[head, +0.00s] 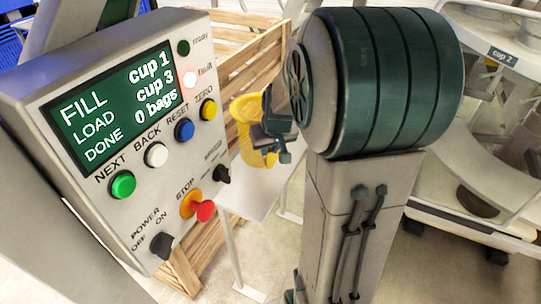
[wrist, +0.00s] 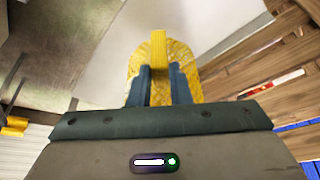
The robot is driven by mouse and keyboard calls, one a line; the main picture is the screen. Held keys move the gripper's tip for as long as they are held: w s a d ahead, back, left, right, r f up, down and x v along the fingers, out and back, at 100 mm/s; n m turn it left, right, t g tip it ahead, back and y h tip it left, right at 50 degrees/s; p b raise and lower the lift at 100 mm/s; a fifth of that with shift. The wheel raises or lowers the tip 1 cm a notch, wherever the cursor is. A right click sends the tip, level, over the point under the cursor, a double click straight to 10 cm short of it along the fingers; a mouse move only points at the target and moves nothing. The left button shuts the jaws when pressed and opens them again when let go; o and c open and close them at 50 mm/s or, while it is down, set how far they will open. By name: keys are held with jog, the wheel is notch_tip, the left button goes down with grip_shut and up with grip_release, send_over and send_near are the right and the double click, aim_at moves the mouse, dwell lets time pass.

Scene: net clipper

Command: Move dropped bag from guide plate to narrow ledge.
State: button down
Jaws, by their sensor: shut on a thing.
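The yellow net bag (head: 247,112) is held by my gripper (head: 272,127) between the control panel and my dark green arm link. In the wrist view my gripper's two blue-grey fingers (wrist: 159,75) are shut on a yellow strip of the bag, and the bag's net body (wrist: 184,54) spreads out beyond them. A pale plate (head: 268,178), seemingly the guide plate, lies below the bag; a pale surface also shows behind the bag in the wrist view (wrist: 215,25). I cannot tell whether the bag touches it. I cannot make out the narrow ledge for certain.
The control panel (head: 130,130) stands close on the left; its screen reads "FILL cup 1, LOAD cup 3, DONE 0 bags" and its fault lamp (head: 190,78) is lit. A wooden crate (head: 225,55) stands behind the bag. A machine labelled "cup 2" (head: 503,55) is at the right.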

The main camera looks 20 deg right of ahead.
aim_at(270, 155)
jog(key=shift+f, duration=1.9)
jog(key=c, duration=1.3)
grip_release()
jog(key=shift+c, duration=0.2)
jog(key=shift+r, duration=0.4)
jog(key=d+v, duration=0.1)
jog(key=v, duration=1)
jog(key=s+a+f+n+g, duration=0.1)
jog(key=s+a, duration=1)
jog(key=s, duration=0.2)
jog(key=shift+s+a+f+g+y, duration=0.2)
jog(key=shift+s+a+g+y, duration=0.1)
jog(key=shift+s+g, duration=0.1)
